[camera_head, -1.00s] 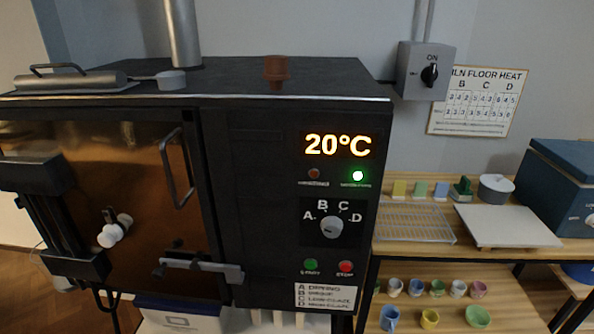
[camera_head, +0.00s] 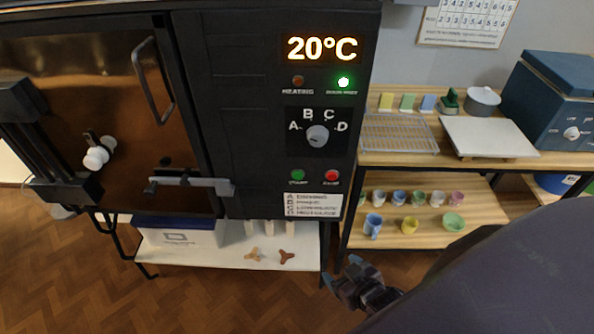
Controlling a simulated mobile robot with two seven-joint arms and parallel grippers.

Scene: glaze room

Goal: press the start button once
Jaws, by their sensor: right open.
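The kiln (camera_head: 255,110) is a black cabinet whose front panel faces me. The green start button (camera_head: 297,174) is low on the panel, just left of the red stop button (camera_head: 332,175). Above them are the A-to-D dial (camera_head: 317,136), an unlit heating lamp (camera_head: 298,81), a lit green lamp (camera_head: 343,82) and a display (camera_head: 322,48) reading 20°C. My right gripper (camera_head: 341,271) is open and empty, below and a little right of the buttons, clear of the panel.
The kiln's closed door has a protruding handle (camera_head: 152,80) and latch bar (camera_head: 190,184). A lower shelf (camera_head: 200,249) holds a box and small props. To the right, a wooden shelf unit (camera_head: 480,214) holds cups and a wire rack (camera_head: 398,134). My right arm covers the bottom right corner.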

